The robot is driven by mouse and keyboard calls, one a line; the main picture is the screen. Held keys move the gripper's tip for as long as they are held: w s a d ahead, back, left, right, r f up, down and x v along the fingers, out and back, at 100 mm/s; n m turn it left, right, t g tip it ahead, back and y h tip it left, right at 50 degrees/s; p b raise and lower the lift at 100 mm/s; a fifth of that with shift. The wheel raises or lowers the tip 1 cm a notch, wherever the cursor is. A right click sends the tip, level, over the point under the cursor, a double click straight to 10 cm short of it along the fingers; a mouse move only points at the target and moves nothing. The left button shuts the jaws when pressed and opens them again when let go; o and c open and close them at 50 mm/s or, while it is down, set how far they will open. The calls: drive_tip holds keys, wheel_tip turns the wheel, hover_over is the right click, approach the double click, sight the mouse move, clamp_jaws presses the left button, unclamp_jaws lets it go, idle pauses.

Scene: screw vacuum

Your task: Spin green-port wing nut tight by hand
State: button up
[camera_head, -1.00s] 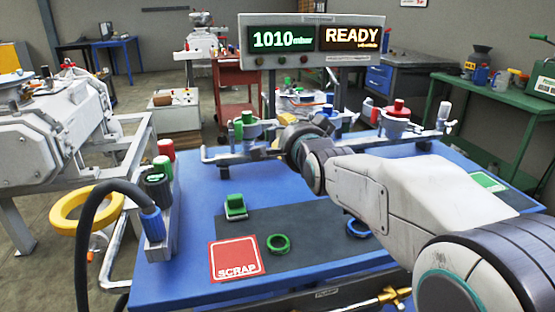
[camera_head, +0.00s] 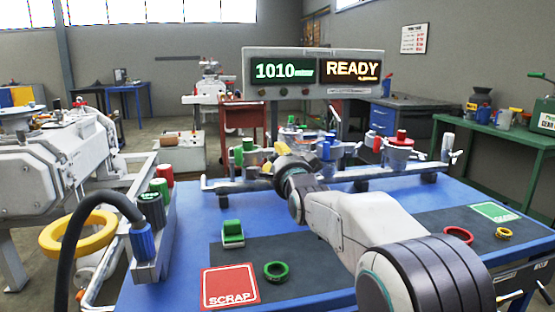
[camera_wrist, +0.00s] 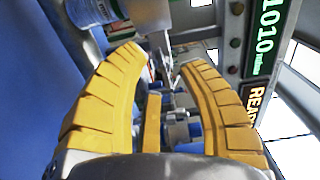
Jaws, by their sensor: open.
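The green port (camera_head: 250,158) stands on the pipe manifold at the back left of the blue table, with green parts on top and at its left side. My gripper (camera_head: 274,158) is just right of it, its yellow fingers partly hidden by my wrist. In the wrist view my gripper (camera_wrist: 163,56) is open, with two curved yellow fingers spread apart. Nothing is visibly gripped.
Blue-topped (camera_head: 327,150) and red-topped (camera_head: 401,140) ports stand right along the manifold. The display (camera_head: 315,69) behind reads 1010 and READY. A SCRAP square (camera_head: 229,288), green ring (camera_head: 276,271) and green block (camera_head: 232,233) lie in front; red (camera_head: 458,235) and yellow (camera_head: 503,233) rings lie right.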

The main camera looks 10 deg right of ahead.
drive_tip(key=shift+w, duration=1)
drive_tip(key=shift+o, duration=0.3)
clamp_jaws()
